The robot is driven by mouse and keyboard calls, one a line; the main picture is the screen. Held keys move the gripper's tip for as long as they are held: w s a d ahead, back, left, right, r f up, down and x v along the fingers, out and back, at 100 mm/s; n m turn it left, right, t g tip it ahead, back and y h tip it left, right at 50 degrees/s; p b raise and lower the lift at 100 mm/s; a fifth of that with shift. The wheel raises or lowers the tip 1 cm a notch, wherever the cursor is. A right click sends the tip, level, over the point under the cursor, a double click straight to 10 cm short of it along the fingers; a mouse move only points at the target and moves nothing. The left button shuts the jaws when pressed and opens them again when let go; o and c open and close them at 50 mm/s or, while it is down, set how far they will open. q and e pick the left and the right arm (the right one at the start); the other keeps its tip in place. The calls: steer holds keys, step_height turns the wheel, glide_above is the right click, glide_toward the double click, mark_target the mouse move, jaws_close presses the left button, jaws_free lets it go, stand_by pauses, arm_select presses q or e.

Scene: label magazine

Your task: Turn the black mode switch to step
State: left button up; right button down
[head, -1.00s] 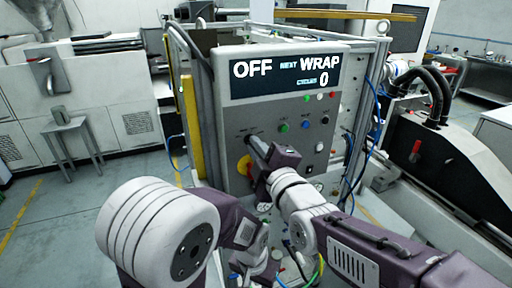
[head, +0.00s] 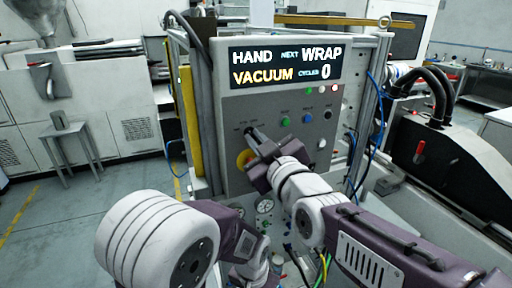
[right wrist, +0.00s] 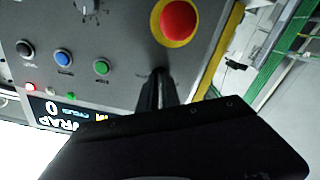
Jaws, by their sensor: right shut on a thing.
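The control panel (head: 228,110) stands upright in front of me. My right gripper (head: 251,132) is at its upper left part, fingers pointing into the panel face, just above the yellow ring (head: 243,158). It is shut on the black mode switch, which the fingers hide. Small labels show around the fingertips but are too small to read surely. In the right wrist view the fingers (right wrist: 159,75) meet the panel between the green button and the red one. The display (head: 285,65) reads HAND, NEXT WRAP, VACUUM, CYCLES 0. My left arm shows at lower left; its gripper is out of sight.
Close to the fingers are a red mushroom button (right wrist: 179,20) on yellow and a green button (right wrist: 102,67). Blue (right wrist: 63,57) and black (right wrist: 25,49) buttons and a grey knob (right wrist: 88,6) are farther off. Gauges (head: 264,206) and hoses lie below the panel.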

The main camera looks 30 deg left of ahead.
steer(key=m, duration=0.1)
steer(key=m+b, duration=0.1)
steer(key=m, duration=0.1)
steer(key=m+b, duration=0.1)
steer(key=shift+f+m, duration=0.25)
steer(key=shift+m, duration=0.05)
steer(key=shift+r+m+b, duration=0.1)
steer(key=shift+m+b, duration=0.85)
steer(key=shift+m, duration=1.65)
steer(key=c, duration=1.6)
jaws_free()
steer(key=shift+r, duration=0.1)
steer(key=shift+o, duration=0.2)
steer(key=shift+s+d, duration=0.1)
